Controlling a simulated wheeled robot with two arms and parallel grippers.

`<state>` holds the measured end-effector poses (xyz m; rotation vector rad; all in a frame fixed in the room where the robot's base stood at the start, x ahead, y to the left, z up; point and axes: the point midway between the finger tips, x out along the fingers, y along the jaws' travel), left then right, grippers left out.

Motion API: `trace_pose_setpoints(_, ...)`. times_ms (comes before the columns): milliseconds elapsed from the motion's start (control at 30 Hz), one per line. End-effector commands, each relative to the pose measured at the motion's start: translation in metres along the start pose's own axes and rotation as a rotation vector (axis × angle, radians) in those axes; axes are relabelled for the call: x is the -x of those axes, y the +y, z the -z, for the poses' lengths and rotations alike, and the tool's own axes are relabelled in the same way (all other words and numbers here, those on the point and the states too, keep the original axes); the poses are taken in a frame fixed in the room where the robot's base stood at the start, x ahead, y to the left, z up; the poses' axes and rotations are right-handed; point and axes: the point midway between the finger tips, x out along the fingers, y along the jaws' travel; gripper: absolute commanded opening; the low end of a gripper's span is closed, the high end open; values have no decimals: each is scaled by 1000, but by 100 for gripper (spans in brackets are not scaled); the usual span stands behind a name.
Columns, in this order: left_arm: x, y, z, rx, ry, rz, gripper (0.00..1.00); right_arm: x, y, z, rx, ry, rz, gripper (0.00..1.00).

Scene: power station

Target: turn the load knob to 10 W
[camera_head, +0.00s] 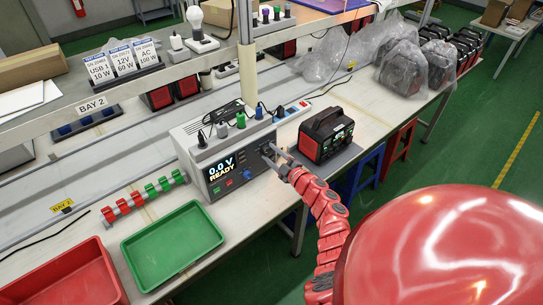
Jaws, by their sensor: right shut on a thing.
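A grey-white tester (195,150) stands on the bench, with a display (221,168) reading "0.0 V READY". A blue knob (247,174) sits on its front panel below and right of the display. My right gripper (268,154) reaches the right part of that panel and is shut on a small dark knob, which I take for the load knob. The fingers and the small size hide the knob's pointer and markings, so its setting cannot be read. My left gripper is not in view.
A black and red power pack (326,134) stands close to the right of my right gripper. A green tray (172,245) and a red bin (66,284) lie at the front left. Several colored plugs stand on top of the tester. A shelf post (247,75) rises behind it.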

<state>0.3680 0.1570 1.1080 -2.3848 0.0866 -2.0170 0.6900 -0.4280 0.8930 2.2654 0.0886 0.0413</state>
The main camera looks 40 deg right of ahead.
Motion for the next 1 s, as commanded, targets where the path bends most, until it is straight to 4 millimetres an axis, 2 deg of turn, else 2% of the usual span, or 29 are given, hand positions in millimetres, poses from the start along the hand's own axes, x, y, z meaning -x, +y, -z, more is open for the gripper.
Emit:
trace_pose_setpoints(233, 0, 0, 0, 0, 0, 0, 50, 0, 0, 0, -1, 1, -1, 0)
trace_pose_setpoints(267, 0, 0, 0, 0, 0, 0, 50, 0, 0, 0, -1, 1, -1, 55)
trace_pose_setpoints(400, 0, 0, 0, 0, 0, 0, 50, 0, 0, 0, -1, 0, 0, 80)
trace_pose_setpoints(767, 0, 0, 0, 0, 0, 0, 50, 3, 0, 0, -1, 0, 0, 80)
trace_pose_setpoints(1000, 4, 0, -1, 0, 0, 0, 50, 32, -3, 0, 1, 2, 4, 80)
